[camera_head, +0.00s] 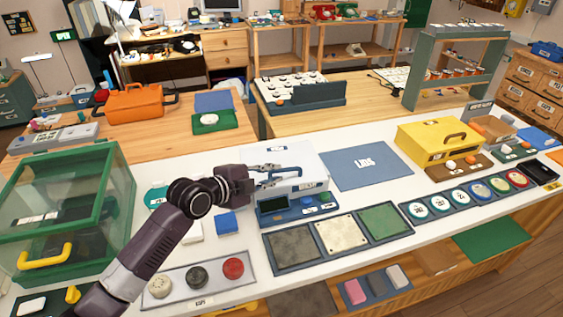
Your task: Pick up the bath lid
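The bath (309,189) is a white box with a blue front base and a small dark display, standing in the middle of the white counter. Its pale, flat top (300,156), which looks like the lid, shows behind my gripper. My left gripper (290,170) reaches in from the left over the near left part of the bath. Its two fingers are apart, with a gap between them, and nothing clearly shows between them. I cannot tell whether they touch the lid. A blue mat marked LIDS (365,163) lies bare to the right of the bath. My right gripper is not in view.
A green glass-sided case (118,215) stands at the left. In front are a plate with three round pads (215,284) and a tray of three square tiles (305,259). A yellow box (420,148) and a row of round dials (435,208) are at the right.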

